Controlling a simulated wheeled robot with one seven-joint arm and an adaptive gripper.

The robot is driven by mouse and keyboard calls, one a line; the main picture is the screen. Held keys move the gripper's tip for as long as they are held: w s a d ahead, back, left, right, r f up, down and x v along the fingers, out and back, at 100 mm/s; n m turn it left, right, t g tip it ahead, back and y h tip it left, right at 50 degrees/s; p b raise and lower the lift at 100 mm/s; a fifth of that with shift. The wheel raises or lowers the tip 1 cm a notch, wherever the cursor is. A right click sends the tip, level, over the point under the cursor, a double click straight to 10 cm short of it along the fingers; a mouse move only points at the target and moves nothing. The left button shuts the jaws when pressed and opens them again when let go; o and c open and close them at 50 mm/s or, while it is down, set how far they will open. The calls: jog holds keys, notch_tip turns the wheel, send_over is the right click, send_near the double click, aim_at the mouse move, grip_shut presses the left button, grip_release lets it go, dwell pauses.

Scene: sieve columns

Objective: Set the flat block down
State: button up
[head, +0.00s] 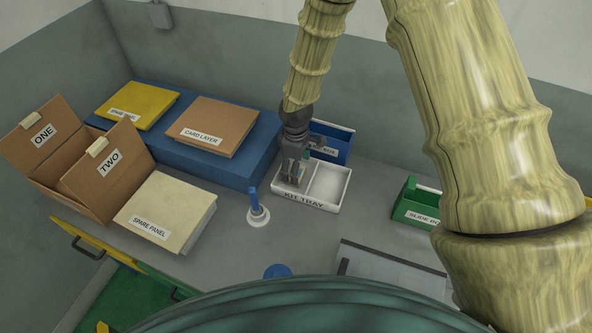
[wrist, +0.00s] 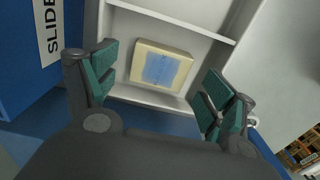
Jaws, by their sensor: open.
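The flat block (wrist: 161,67) is cream with a light blue patch on its upper face. In the wrist view it lies on the floor of a white compartment of the kit tray (wrist: 180,22), apart from the walls I can see. My gripper (wrist: 160,92) is open, its green-padded fingers apart on either side of the block and not touching it. In the head view my gripper (head: 291,176) is over the left compartment of the kit tray (head: 306,202) and hides most of that compartment. I cannot make out the block there.
A blue box (head: 338,147) stands behind the tray and a green slide box (head: 413,207) to its right. A blue-handled white stand (head: 258,213) is close at left. The blue platform (head: 205,165) carries the card layer (head: 219,122). An open carton (head: 85,175) is far left.

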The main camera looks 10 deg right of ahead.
notch_tip(320, 180, up, 10)
jog(key=b, duration=0.2)
dwell(0.3)
jog(key=shift+f, duration=0.1)
